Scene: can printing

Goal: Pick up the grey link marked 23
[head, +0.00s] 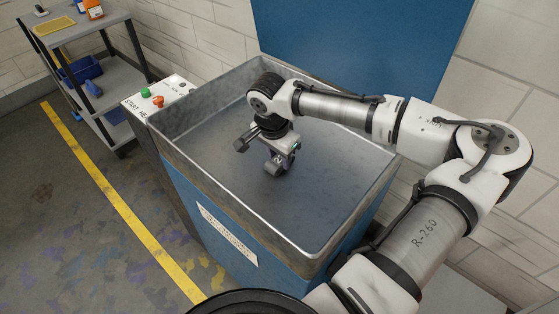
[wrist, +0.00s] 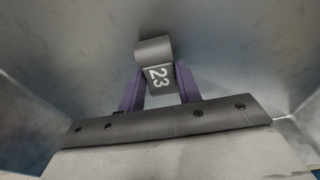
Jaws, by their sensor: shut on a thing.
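The grey link (wrist: 156,76) marked 23 is between the two purple fingers of my gripper (wrist: 160,88) in the wrist view. The fingers are shut on it from both sides, and its rounded end sticks out past the fingertips. In the head view the link (head: 274,166) hangs below my gripper (head: 279,153), inside the metal bin (head: 330,215). I cannot tell from the pictures how far it is above the bin floor.
The bin's raised walls surround my gripper. A control box (head: 160,97) with a green and an orange button adjoins its left side. A grey shelf cart (head: 100,85) stands at the upper left. The bin floor is otherwise bare.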

